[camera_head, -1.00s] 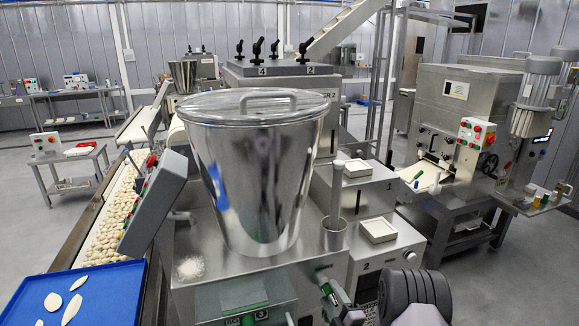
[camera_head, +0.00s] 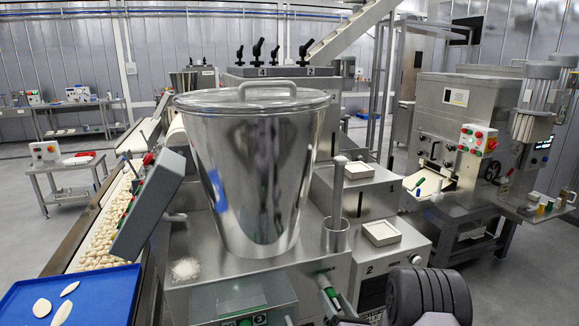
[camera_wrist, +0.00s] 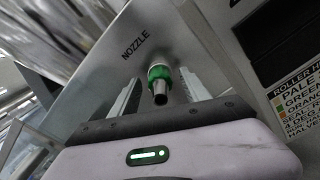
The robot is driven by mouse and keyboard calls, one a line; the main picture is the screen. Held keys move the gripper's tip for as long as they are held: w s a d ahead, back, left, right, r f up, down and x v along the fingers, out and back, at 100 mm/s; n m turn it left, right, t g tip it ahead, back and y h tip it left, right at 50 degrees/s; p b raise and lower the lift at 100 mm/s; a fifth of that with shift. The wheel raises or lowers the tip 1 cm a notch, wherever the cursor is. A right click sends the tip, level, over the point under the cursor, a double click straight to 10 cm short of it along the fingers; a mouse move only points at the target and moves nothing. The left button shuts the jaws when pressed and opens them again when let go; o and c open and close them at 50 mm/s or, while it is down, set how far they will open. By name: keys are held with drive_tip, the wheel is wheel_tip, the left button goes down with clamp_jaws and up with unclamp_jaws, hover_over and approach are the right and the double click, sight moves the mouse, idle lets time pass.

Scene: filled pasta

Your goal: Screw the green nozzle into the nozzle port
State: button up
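The green nozzle (camera_wrist: 160,75), a green collar with a metal tip, is at the machine face just below the printed word NOZZLE in the wrist view. Its tip points toward my wrist, and its inner end and the port behind it are hidden. My gripper (camera_wrist: 159,82) has one finger on each side of the nozzle, with what look like narrow gaps between fingers and collar. In the head view, a small green part (camera_head: 331,297) shows low on the machine's right side, beside my arm; I cannot tell if it is the same nozzle.
A large lidded steel hopper (camera_head: 255,170) stands on the machine. A steel cup (camera_head: 336,235) and white tray (camera_head: 381,233) are to its right. A blue tray (camera_head: 85,300) is front left. A roller colour label (camera_wrist: 300,95) is right of the fingers.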

clamp_jaws()
drive_tip(key=shift+r+m+p, duration=0.35)
drive_tip(key=shift+m+p, duration=0.85)
drive_tip(key=m+p, duration=0.2)
drive_tip(key=m, duration=0.1)
drive_tip(key=shift+r, duration=0.1)
drive_tip(key=m+p, duration=0.1)
drive_tip(key=m, duration=0.1)
drive_tip(key=shift+m, duration=0.4)
drive_tip(key=m, duration=0.1)
drive_tip(key=f+m, duration=0.1)
drive_tip(key=m, duration=0.1)
drive_tip(key=shift+w, duration=0.1)
